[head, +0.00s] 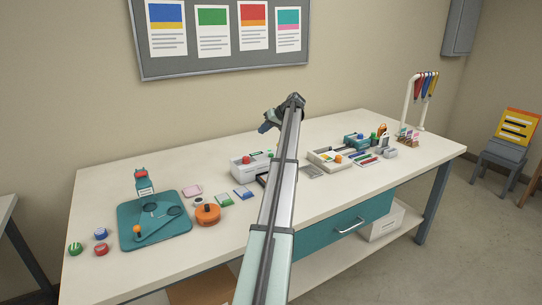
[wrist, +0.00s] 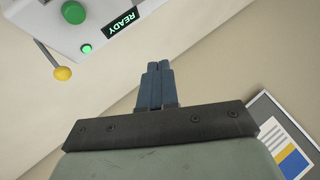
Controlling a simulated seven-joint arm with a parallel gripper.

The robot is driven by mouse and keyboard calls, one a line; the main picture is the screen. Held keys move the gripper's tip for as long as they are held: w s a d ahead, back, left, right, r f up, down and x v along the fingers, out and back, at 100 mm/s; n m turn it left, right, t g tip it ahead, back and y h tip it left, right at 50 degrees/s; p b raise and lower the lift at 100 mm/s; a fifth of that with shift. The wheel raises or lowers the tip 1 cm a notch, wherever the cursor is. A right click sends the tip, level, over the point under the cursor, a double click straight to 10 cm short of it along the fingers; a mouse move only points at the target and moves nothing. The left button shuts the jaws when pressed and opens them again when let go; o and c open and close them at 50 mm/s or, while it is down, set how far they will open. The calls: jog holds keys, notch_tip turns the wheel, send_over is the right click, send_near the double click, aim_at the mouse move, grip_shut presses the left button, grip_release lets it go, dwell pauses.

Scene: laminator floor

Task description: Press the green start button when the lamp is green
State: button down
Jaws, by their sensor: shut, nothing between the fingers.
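In the wrist view, part of a white machine (wrist: 100,30) shows at the top left. It carries a large round green button (wrist: 73,12), a small lit green lamp (wrist: 86,48) and a black display (wrist: 122,20) reading READY in white. My gripper (wrist: 153,66) is shut and empty, its dark blue fingers together, apart from the button and below it in this picture. In the head view, my gripper (head: 268,124) is raised above the back of the bench.
A lever with a yellow ball (wrist: 62,73) sticks out beside the green button. On the bench (head: 110,175) are a teal board (head: 128,238), an orange round item (head: 207,214) and a white tray (head: 322,161). A pinboard (head: 160,65) hangs on the wall behind.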

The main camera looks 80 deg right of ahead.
send_over(271, 155)
jog(key=d, duration=0.1)
jog(key=shift+s+r, duration=0.15)
jog(key=shift+s, duration=0.25)
jog(key=shift+f, duration=0.2)
jog(key=shift+f, duration=4.25)
jog(key=shift+f, duration=0.1)
jog(key=shift+f, duration=0.3)
